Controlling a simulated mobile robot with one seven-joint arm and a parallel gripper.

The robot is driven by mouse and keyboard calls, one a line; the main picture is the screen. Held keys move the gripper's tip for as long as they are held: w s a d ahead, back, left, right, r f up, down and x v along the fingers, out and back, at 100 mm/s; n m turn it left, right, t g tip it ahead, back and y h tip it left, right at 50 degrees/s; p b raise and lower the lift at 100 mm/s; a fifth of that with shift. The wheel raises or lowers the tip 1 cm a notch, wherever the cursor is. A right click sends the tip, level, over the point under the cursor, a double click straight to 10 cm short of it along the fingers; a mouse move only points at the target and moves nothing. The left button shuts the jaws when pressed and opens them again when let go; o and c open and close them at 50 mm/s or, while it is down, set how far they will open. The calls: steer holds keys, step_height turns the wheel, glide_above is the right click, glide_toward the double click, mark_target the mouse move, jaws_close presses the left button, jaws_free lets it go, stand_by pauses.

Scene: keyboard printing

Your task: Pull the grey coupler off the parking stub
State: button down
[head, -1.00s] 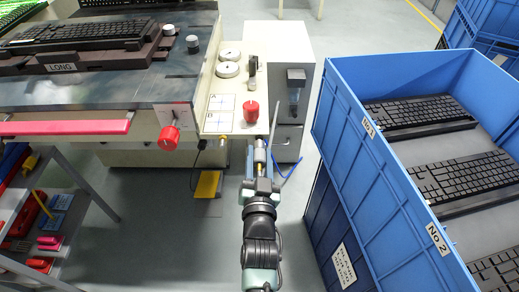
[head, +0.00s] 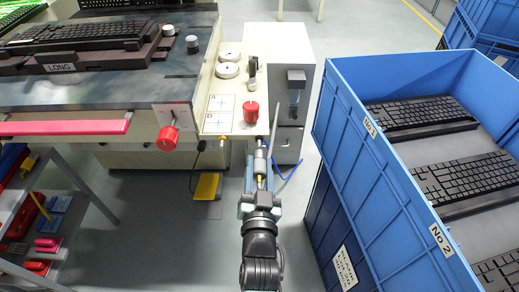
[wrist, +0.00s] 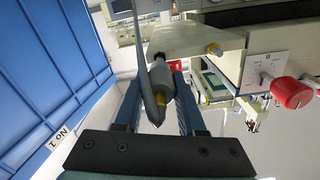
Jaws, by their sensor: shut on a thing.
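The grey coupler (head: 260,161) is a short cylinder just in front of the machine's front edge, below the red knob. My gripper (head: 260,157) has its two fingers on either side of it and is shut on it.
A brass fitting (head: 223,144) sits on the machine front to the left. Red knobs (head: 251,112) and (head: 167,138) are near. A tall blue crate (head: 345,110) with keyboards stands close on the right. A blue hose (head: 288,177) hangs right of the fingers.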

mark_target(259, 174)
steer(key=s+r+p, duration=0.2)
steer(key=s, duration=0.1)
steer(key=shift+s+r, duration=0.15)
steer(key=shift+r, duration=0.2)
steer(key=shift+s+r, duration=0.15)
steer(key=shift+s, duration=0.1)
steer(key=shift+s, duration=0.1)
